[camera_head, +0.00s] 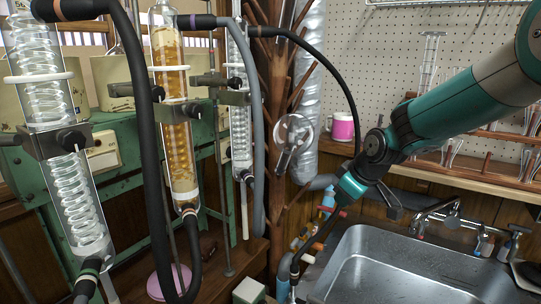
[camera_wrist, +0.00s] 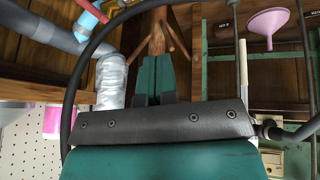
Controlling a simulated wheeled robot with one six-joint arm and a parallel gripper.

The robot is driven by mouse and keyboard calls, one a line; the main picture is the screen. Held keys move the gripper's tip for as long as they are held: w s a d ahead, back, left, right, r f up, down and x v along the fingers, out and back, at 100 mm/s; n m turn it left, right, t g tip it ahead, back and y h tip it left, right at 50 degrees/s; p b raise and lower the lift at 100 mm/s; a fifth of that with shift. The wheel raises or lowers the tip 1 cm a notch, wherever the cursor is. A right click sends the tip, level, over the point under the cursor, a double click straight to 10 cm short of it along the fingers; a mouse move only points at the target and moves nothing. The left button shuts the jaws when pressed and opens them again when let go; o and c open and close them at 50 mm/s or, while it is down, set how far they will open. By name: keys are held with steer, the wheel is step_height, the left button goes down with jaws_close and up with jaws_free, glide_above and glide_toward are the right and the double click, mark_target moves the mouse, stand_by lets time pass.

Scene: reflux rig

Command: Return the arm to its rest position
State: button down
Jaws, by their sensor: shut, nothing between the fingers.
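My arm (camera_head: 470,95), teal with grey bands, reaches in from the upper right of the head view. It is bent at the wrist, with my gripper (camera_head: 349,190) angled down and left above the left edge of the sink. In the wrist view, my gripper (camera_wrist: 155,58) shows two teal fingers side by side, closed with nothing held. They point toward the brown branching wooden stand. In the head view the fingertips are hard to tell apart from the clutter behind.
Glass condensers (camera_head: 72,190) and thick hoses (camera_head: 150,130) fill the left. The wooden stand (camera_head: 274,130) and silver duct (camera_head: 305,90) rise near my gripper. The sink (camera_head: 400,265) lies below; a purple funnel (camera_wrist: 268,22) shows in the wrist view.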

steer(key=s+a+r+g, duration=0.1)
steer(key=s+r, duration=0.1)
steer(key=s, duration=0.9)
steer(key=s+a+r+m+g+y+p, duration=0.1)
steer(key=s+r+g, duration=0.1)
steer(key=s, duration=1)
steer(key=s+a+r+m+g, duration=0.1)
steer(key=s+r, duration=0.3)
steer(key=s, duration=0.7)
steer(key=shift+s+a+g+p, duration=0.3)
steer(key=shift+s+a+g, duration=0.1)
steer(key=shift+a+g, duration=0.15)
steer(key=shift+r, duration=0.1)
